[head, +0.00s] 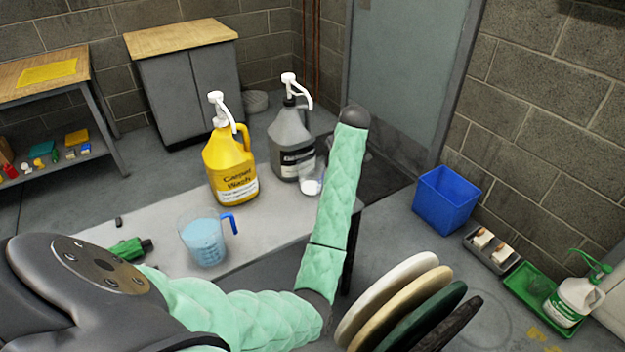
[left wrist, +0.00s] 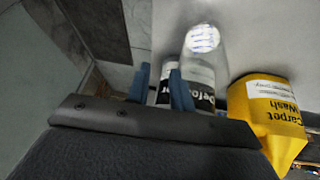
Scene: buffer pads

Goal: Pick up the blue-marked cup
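A small clear cup (head: 311,182) stands on the grey table in front of the grey jug. In the left wrist view the clear cup (left wrist: 204,45) shows blue lines on its round end, and it overlaps the jug's label. My left gripper (left wrist: 161,88) is open, with two blue fingers apart and part of the label visible between them. The right finger is close to the cup; I cannot tell whether it touches. In the head view my left arm reaches past the table's right end, and its gripper cannot be made out. My right gripper is not in view.
A clear measuring jug (head: 203,240) with blue liquid and a green bottle (head: 127,249) are at left. A blue bin (head: 445,200) sits on the floor at right.

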